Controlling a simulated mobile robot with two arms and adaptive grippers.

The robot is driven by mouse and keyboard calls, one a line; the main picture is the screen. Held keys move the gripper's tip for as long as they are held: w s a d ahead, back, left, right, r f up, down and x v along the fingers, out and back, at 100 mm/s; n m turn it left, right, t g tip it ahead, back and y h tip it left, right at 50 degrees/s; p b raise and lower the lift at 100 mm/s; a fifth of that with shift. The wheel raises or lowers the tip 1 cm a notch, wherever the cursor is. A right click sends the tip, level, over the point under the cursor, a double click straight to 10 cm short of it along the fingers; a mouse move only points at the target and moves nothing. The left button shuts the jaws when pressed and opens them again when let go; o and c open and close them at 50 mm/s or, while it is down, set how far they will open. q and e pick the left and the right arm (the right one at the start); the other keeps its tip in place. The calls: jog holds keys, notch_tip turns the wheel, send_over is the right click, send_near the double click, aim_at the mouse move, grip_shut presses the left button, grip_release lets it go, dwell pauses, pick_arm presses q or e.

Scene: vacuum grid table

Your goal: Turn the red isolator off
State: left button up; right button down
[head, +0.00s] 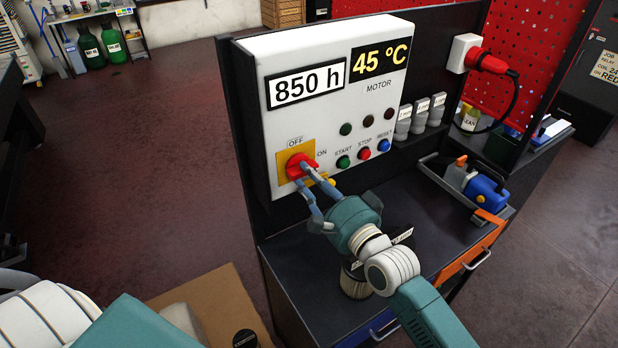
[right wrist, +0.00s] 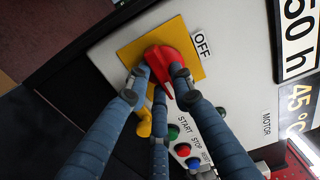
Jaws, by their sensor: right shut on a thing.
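The red isolator knob (head: 294,170) sits on a yellow plate (head: 283,158) at the lower left of a white control panel. An OFF label (head: 295,142) is above it and an ON label (head: 322,153) to its right. My right gripper (head: 305,174) is shut on the knob. In the right wrist view, its fingers (right wrist: 164,88) close around the red handle (right wrist: 169,58), hiding part of it. The handle's exact angle is hard to tell. A small yellow piece (right wrist: 145,122) shows beside the fingers. My left gripper is out of view.
START (head: 343,162), STOP (head: 364,153) and RESET (head: 383,145) buttons are close right of the knob. Below is a dark worktop with a dark cylinder (head: 355,283) under my right arm and a tray (head: 437,173) of tools at right. A cardboard box (head: 228,300) stands lower left.

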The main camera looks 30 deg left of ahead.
jog(key=shift+f+n, duration=0.1)
jog(key=shift+n, duration=0.2)
jog(key=shift+w+d+r+n+b, duration=0.15)
jog(key=shift+n+b, duration=1.1)
jog(key=shift+n, duration=3.05)
jog(key=shift+w+r+n+b, duration=0.1)
jog(key=shift+n+b, duration=1.15)
jog(key=shift+n, duration=3.05)
jog(key=c, duration=1.5)
grip_release()
jog(key=shift+r, duration=0.1)
jog(key=shift+d, duration=0.1)
